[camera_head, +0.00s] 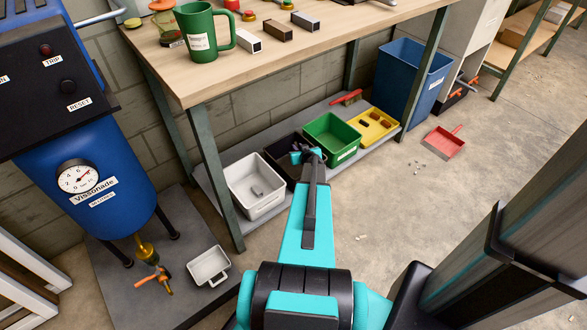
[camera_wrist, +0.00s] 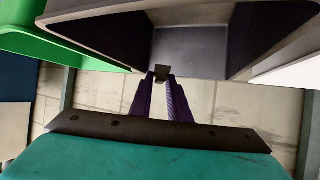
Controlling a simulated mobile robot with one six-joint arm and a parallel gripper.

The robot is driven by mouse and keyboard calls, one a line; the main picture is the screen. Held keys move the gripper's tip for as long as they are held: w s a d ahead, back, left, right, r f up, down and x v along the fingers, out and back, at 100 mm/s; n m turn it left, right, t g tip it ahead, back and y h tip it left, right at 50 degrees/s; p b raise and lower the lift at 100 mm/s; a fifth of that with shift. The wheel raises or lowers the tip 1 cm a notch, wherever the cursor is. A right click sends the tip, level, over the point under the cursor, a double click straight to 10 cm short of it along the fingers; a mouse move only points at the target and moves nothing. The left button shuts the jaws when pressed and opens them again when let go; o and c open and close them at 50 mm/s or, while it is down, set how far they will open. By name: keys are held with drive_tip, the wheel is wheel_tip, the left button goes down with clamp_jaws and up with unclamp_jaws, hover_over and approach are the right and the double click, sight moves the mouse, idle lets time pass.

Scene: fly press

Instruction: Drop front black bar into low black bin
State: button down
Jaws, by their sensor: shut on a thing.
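The low black bin (camera_head: 270,160) sits on the lower shelf between the white and green bins, partly hidden by my arm. It fills the top of the wrist view (camera_wrist: 190,48), with its open inside facing the fingers. My gripper (camera_head: 308,156) is over the black bin's right side, near the green bin. In the wrist view my gripper (camera_wrist: 161,80) is shut on a small dark piece, the black bar (camera_wrist: 162,72), whose end shows at the fingertips against the bin's inside. Most of the bar is hidden, and its height above the bin floor cannot be told.
Several bars (camera_head: 278,30) lie on the bench.

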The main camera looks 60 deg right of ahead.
drive_tip(key=shift+f+b, duration=0.4)
drive_tip(key=c, duration=1.6)
unclamp_jaws()
drive_tip(key=shift+a+r, duration=0.1)
drive_tip(key=shift+p+v, duration=1.65)
drive_tip(key=shift+v, duration=5.15)
